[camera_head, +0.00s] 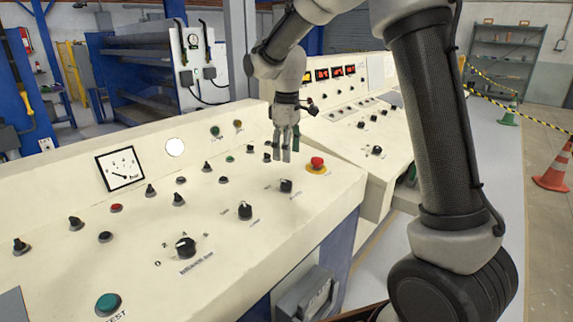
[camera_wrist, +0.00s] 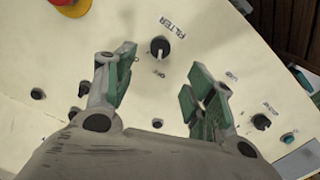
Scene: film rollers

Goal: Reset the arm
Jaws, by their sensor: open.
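My gripper (camera_head: 287,152) hangs pointing down over the far right part of the cream control panel (camera_head: 230,250). In the wrist view my gripper (camera_wrist: 165,90) shows its two green-padded fingers spread apart with nothing between them. A black rotary knob labelled FILTER (camera_wrist: 160,47) sits on the panel beyond the fingertips. The red emergency button on its yellow base (camera_head: 317,163) is to the right of the gripper in the head view; it also shows at the top left of the wrist view (camera_wrist: 70,5). My arm rises from the right and bends over to the panel.
Several black knobs, a large selector knob (camera_head: 186,247), a green button (camera_head: 108,303) and a gauge (camera_head: 120,169) stand on the panel. A second console with red displays (camera_head: 335,72) is behind. An orange cone (camera_head: 554,168) and a green cone (camera_head: 509,113) stand at the right.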

